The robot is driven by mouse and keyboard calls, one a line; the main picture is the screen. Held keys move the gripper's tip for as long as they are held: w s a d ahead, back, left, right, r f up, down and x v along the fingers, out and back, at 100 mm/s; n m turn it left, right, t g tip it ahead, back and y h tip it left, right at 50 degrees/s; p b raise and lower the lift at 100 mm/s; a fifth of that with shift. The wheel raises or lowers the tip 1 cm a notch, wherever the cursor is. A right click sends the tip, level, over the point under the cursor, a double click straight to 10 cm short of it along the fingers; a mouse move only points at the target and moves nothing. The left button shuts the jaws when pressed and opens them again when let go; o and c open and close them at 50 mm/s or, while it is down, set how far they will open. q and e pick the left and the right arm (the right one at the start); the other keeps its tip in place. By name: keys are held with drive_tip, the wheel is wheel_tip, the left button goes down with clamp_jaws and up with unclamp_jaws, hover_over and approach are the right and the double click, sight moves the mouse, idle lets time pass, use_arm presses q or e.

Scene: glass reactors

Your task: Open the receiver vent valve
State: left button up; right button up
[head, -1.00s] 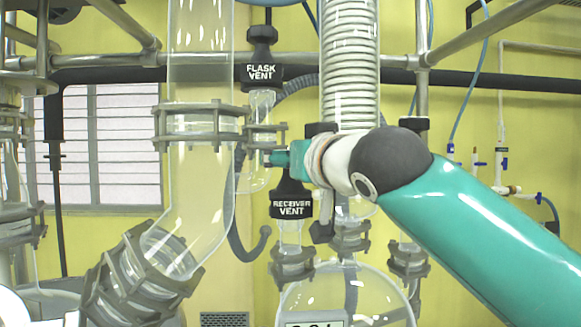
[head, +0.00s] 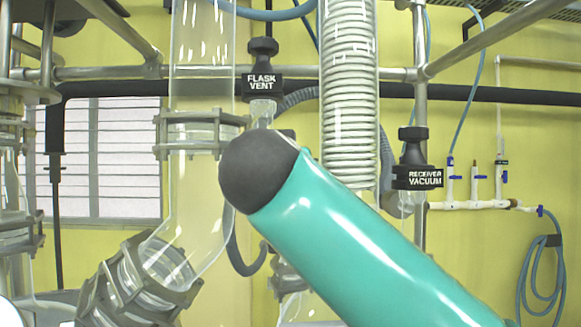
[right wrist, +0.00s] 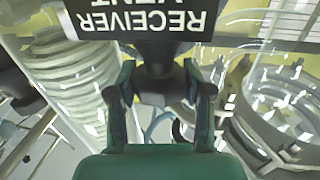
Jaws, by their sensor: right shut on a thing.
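The receiver vent valve shows in the right wrist view as a black label plate (right wrist: 140,20), its text upside down, with a black knob (right wrist: 165,68) beside it. My right gripper (right wrist: 162,92) has a finger on either side of this knob and is shut on it. In the head view my teal right arm with its dark round joint covers the receiver vent valve and the right gripper. Whether the valve has turned cannot be told. My left gripper is not in view.
The black flask vent valve (head: 262,84) stands just above my right arm. The receiver vacuum valve (head: 417,178) is to the right. The glass coil condenser (head: 349,100) and a wide glass tube (head: 203,65) stand close on both sides. Metal rails cross behind.

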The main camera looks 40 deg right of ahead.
drive_tip(key=shift+c, duration=0.5)
drive_tip(key=shift+s+d+f+n+t+y+b, duration=0.15)
drive_tip(key=shift+n+t+y+b, duration=0.35)
drive_tip(key=shift+n+t+y, duration=0.6)
drive_tip(key=shift+y, duration=0.4)
drive_tip(key=shift+n+t+y, duration=0.3)
drive_tip(key=shift+n+y, duration=0.3)
drive_tip(key=shift+y, duration=0.1)
drive_tip(key=n+y, duration=0.1)
drive_tip(key=t+y+p, duration=0.1)
drive_tip(key=y, duration=0.1)
drive_tip(key=shift+r+n, duration=0.3)
drive_tip(key=shift+n, duration=0.1)
drive_tip(key=shift+r+n+y+p, duration=0.1)
drive_tip(key=shift+n+y+p, duration=0.65)
drive_tip(key=shift+y, duration=0.35)
drive_tip(key=shift+f+n+t+y+p, duration=0.2)
drive_tip(key=shift+n+t+y+p, duration=0.1)
drive_tip(key=shift+n+y+p, duration=0.45)
